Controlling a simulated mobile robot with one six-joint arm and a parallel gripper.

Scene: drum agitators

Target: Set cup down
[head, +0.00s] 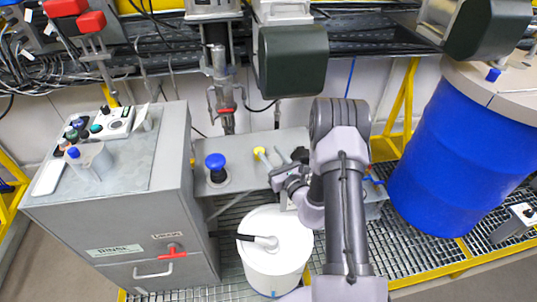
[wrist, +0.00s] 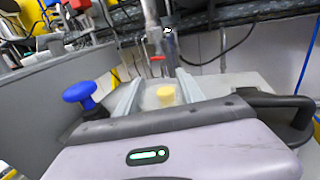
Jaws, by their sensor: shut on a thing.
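My gripper (head: 269,159) is over the grey bench (head: 235,186) in the middle of the head view. In the wrist view its two pale fingers (wrist: 158,82) reach forward on either side of a small pale cup with a yellow part (wrist: 165,95). The gripper is shut on this cup. In the head view the yellow part (head: 259,151) shows at the fingertips, and the arm and gripper hide much of the rest. I cannot tell whether the cup's base touches the bench.
A blue knob (head: 215,161) stands on the bench left of my gripper; it shows close by in the wrist view (wrist: 79,91). A vertical metal shaft (head: 221,85) hangs behind. A white bucket (head: 276,262) stands in front, a grey cabinet (head: 160,215) left, a blue drum (head: 455,140) right.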

